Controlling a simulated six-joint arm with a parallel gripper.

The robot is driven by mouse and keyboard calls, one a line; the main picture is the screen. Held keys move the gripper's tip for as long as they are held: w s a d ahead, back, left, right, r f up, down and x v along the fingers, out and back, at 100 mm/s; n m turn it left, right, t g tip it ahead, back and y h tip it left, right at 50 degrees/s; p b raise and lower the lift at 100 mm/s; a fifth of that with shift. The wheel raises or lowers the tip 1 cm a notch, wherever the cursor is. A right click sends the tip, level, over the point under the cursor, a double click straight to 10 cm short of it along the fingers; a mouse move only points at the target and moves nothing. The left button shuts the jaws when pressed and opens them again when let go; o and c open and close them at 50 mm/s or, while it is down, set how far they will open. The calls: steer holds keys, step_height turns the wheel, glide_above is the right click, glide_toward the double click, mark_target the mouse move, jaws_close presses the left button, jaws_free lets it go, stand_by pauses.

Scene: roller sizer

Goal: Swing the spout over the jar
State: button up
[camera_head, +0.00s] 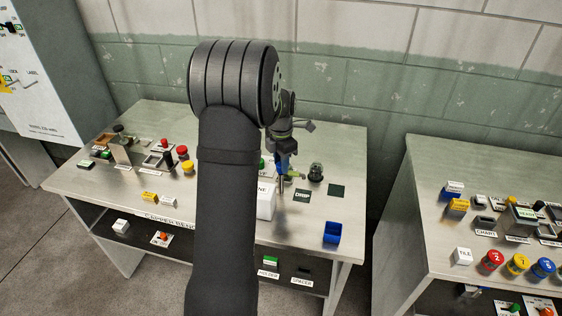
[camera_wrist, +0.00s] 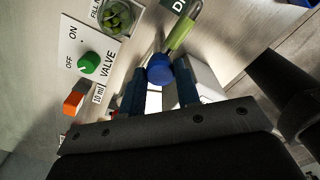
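In the wrist view, a spout arm with a green sleeve (camera_wrist: 179,31) ends in a round blue knob (camera_wrist: 160,69). The knob lies between the two dark blue fingers of my gripper (camera_wrist: 161,80); I cannot tell whether they press on it. In the head view my gripper (camera_head: 284,162) is low over the table, partly behind my own arm. A clear jar with green contents (camera_wrist: 117,16) stands up and left of the knob in the wrist view, apart from it. The jar also shows right of my gripper in the head view (camera_head: 316,171).
Near the jar lie the DRIP plate (camera_head: 302,196) and a dark green square (camera_head: 336,190). A white box (camera_head: 266,202) stands close to my gripper. A blue bin (camera_head: 332,232) is at the front right. The wrist view shows a valve panel with a green knob (camera_wrist: 89,64).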

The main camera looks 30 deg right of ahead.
jaws_close()
steer(key=shift+n, duration=0.3)
steer(key=n, duration=0.3)
steer(key=shift+n, duration=1.9)
steer(key=o, duration=0.9)
jaws_free()
steer(key=shift+o, duration=0.2)
